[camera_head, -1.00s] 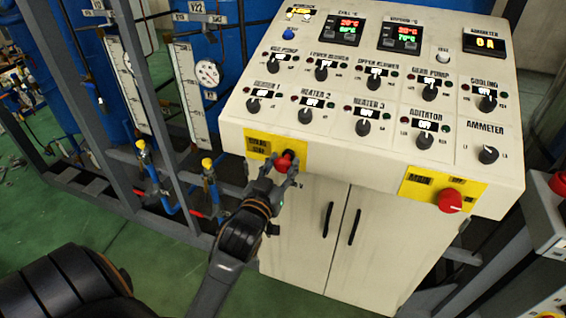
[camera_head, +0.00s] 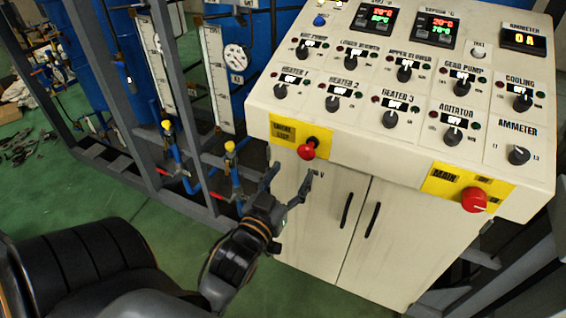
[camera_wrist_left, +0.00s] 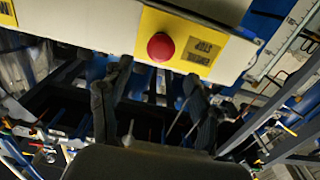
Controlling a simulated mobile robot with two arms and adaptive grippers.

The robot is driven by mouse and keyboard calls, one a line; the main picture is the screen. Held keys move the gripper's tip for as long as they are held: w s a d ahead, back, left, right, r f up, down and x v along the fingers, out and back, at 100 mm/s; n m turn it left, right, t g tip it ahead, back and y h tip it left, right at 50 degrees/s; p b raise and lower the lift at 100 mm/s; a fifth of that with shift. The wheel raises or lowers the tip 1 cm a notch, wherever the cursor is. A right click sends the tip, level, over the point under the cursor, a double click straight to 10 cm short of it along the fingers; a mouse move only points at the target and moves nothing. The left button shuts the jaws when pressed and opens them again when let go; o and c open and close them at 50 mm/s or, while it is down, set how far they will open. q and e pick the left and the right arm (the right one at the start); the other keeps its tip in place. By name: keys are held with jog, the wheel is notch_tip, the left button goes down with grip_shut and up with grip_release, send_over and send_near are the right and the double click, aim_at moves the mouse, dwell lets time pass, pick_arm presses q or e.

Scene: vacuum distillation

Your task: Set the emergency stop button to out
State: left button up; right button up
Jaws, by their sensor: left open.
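The emergency stop button (camera_head: 308,149) is a red mushroom knob on a yellow plate (camera_head: 288,133) at the lower left of the cream control panel's front. A dark stem shows between knob and plate, so it stands out from the plate. In the left wrist view the red knob (camera_wrist_left: 161,46) is seen beyond the fingers, uncovered. My left gripper (camera_head: 291,180) is open and empty, just below the knob and apart from it. Its spread fingers also show in the left wrist view (camera_wrist_left: 152,95). My right gripper is not in view.
The cream panel (camera_head: 400,165) carries several black knobs and displays. A red main switch (camera_head: 474,200) sits on a yellow plate at its right. Cabinet doors (camera_head: 330,215) are below. Grey frame posts, blue pipes and yellow-capped valves (camera_head: 229,147) stand at the left.

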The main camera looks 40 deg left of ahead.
pick_arm(q)
jog(key=shift+v, duration=1.7)
jog(key=d+f+m+g+h, duration=0.1)
jog(key=d+f+g+h, duration=0.15)
jog(key=f, duration=1.05)
jog(key=d+f+m+g+h, duration=0.1)
jog(key=d+f+g, duration=0.15)
jog(key=f, duration=1.15)
jog(key=s+d+f+m+g+h+b, duration=0.1)
jog(key=s+d+f+g, duration=0.15)
jog(key=f, duration=0.55)
jog(key=s+d+f+g, duration=0.15)
jog(key=s+f, duration=0.25)
jog(key=f, duration=0.5)
jog(key=s+a+f+m+g, duration=0.1)
jog(key=s+f+g, duration=0.2)
jog(key=s+f, duration=0.7)
jog(key=s+a+f+m+g+b, duration=0.1)
jog(key=s+f+g, duration=0.3)
jog(key=s+f, duration=0.5)
jog(key=s+a, duration=0.1)
jog(key=s, duration=0.5)
jog(key=shift+f, duration=0.35)
jog(key=shift+a, duration=0.1)
